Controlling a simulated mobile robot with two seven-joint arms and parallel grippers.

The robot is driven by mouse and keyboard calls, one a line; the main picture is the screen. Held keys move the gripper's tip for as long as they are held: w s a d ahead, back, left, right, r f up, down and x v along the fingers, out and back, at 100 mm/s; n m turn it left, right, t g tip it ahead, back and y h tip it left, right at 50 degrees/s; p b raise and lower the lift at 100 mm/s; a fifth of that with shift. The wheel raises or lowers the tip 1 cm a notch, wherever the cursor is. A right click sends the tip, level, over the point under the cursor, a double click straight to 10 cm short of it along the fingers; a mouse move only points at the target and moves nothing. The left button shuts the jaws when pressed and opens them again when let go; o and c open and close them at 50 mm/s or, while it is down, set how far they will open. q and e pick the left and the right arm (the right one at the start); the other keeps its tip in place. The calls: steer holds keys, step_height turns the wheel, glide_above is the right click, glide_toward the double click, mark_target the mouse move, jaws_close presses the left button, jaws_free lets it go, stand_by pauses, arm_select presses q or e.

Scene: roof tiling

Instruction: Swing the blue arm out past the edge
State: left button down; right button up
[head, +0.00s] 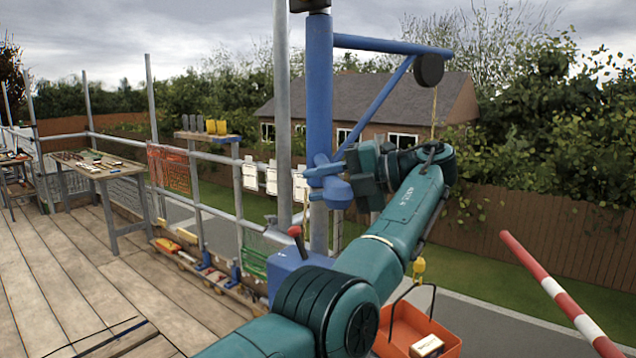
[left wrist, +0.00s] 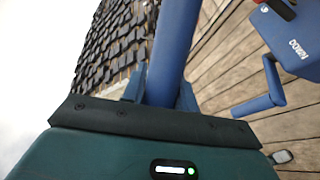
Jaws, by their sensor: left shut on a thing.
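The blue arm (head: 395,46) of the hoist reaches right from the top of the blue post (head: 319,110), with a diagonal brace under it and a dark pulley wheel (head: 429,70) at its tip. My left gripper (head: 350,172) is at the post, below the brace. It is shut on a blue bar (left wrist: 172,55), which runs up from between its jaws (left wrist: 155,100) in the left wrist view. My wrist hides part of the grip in the head view. My right gripper is not in view.
An orange tray (head: 397,325) with a boxed load hangs from a yellow hook (head: 419,268). A red-and-white barrier pole (head: 560,295) is at right. The blue winch box (head: 290,262) has a red-knobbed lever. A workbench (head: 100,170) stands on the deck at left.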

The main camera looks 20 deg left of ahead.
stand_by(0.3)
arm_select(q)
steer(key=c, duration=1.1)
jaws_free()
